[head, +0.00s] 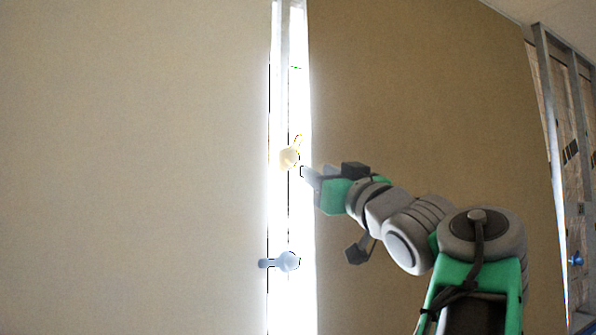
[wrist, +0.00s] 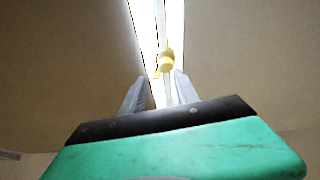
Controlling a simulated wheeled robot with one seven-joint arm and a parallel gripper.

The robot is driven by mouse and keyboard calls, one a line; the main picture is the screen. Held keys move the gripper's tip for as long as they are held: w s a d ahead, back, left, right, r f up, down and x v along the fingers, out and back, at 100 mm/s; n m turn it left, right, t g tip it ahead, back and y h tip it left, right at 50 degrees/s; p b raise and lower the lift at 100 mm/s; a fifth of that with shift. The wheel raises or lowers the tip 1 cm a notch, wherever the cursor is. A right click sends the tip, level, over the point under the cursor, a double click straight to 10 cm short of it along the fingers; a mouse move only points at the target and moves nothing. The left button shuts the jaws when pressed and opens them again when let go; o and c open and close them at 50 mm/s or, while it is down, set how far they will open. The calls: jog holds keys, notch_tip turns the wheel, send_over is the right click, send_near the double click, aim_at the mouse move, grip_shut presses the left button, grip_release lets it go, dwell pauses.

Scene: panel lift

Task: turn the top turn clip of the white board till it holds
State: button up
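The top turn clip (head: 289,157) is yellow and sits on the bright upright strip between two large boards. Its lever points up and slightly right, not across the pale left board (head: 140,160), which I take for the white board. In the wrist view the yellow clip (wrist: 167,60) shows just beyond my fingertips, nearer the right finger. My gripper (head: 306,172) is just right of the clip and slightly below it in the head view. Its fingers (wrist: 156,80) stand apart with nothing held between them. Whether a finger touches the clip cannot be told.
A lower grey-blue clip (head: 288,262) sits below on the same strip, its lever pointing left over the left board's edge. A darker tan board (head: 430,110) fills the right side. An open metal stud frame (head: 560,130) stands at far right.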

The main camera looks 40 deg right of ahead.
aim_at(295, 157)
jog(key=shift+n+y, duration=0.3)
jog(key=shift+y, duration=0.1)
jog(key=p+x, duration=0.1)
jog(key=x, duration=0.1)
jog(key=p+x, duration=0.1)
jog(key=x, duration=0.2)
jog(key=a+r+p+x, duration=0.1)
jog(key=x, duration=0.2)
jog(key=shift+s+p, duration=0.1)
jog(key=shift+p, duration=0.2)
jog(key=shift+f, duration=0.1)
jog(key=shift+c, duration=0.5)
grip_shut()
